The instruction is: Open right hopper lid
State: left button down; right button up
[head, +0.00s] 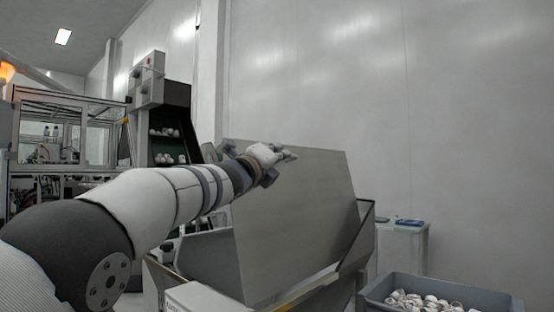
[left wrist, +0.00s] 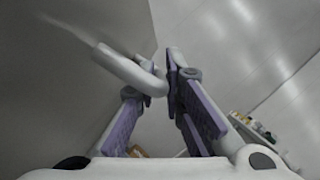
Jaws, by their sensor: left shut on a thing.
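The hopper lid (head: 300,205) is a large flat grey panel. It stands raised and steeply tilted over the hopper (head: 357,255), whose open inside shows to the left of the panel. My left gripper (head: 286,154) is at the lid's upper edge. In the left wrist view my left gripper (left wrist: 168,78) has its purple-padded fingers shut on a pale curved handle (left wrist: 128,70). The handle stands off the grey lid surface (left wrist: 70,75). My right gripper is not in view.
A grey crate (head: 378,291) with several white caps stands at the lower right. A light cabinet (head: 402,248) with blue items on top stands behind it. A dark conveyor (head: 177,104) carrying caps rises at the left. A plain wall closes the back.

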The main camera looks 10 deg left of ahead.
pick_arm(q)
jog(key=shift+s+d+r, duration=0.15)
jog(key=shift+s+r, duration=0.05)
jog(key=shift+r, duration=0.05)
jog(key=c, duration=1.7)
grip_release()
jog(key=shift+f, duration=0.1)
jog(key=shift+w+f, duration=0.1)
jog(key=v, duration=0.7)
jog(key=shift+s, duration=0.25)
